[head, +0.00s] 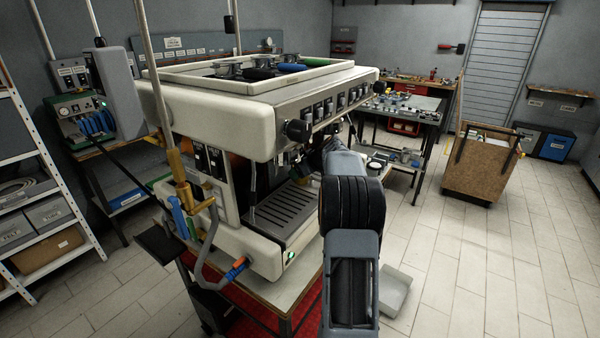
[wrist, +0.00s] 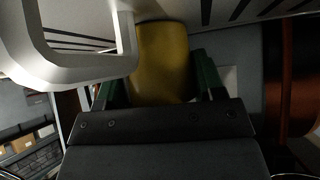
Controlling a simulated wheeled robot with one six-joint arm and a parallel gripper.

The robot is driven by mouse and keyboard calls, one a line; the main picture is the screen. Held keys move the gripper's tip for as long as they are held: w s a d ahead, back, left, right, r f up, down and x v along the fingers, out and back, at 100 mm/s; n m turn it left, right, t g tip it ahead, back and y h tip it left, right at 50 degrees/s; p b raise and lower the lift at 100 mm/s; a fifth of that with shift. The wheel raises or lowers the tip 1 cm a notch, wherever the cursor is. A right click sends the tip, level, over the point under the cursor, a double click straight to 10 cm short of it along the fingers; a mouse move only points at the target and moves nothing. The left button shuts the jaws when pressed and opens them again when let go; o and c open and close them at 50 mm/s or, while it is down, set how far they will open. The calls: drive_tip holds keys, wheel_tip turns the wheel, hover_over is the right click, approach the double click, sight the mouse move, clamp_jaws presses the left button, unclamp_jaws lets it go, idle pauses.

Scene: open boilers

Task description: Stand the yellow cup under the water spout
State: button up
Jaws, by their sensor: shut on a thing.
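The yellow cup (wrist: 162,60) shows in the wrist view between the two green fingers of my gripper (wrist: 160,82), which is shut on it. A pale grating with dark slots lies beyond the cup. In the head view my arm reaches into the front of the coffee machine (head: 215,115), over the drip tray (head: 285,212). My arm and the machine hide most of the gripper and cup there. A thin tube (head: 252,185) hangs at the left of the tray; I cannot tell whether it is the water spout.
A thick pale curved bar (wrist: 75,65) is close to the cup's left in the wrist view. A copper-coloured surface (wrist: 302,85) is at the right. In the head view brass pipework (head: 183,185) stands left of the machine.

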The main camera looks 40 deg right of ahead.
drive_tip(key=shift+d, duration=0.1)
drive_tip(key=o, duration=1)
drive_tip(key=b+v, duration=0.3)
drive_tip(key=v, duration=1)
drive_tip(key=shift+s+d+r, duration=0.1)
drive_tip(key=shift+s+r, duration=0.15)
drive_tip(key=shift+s, duration=0.1)
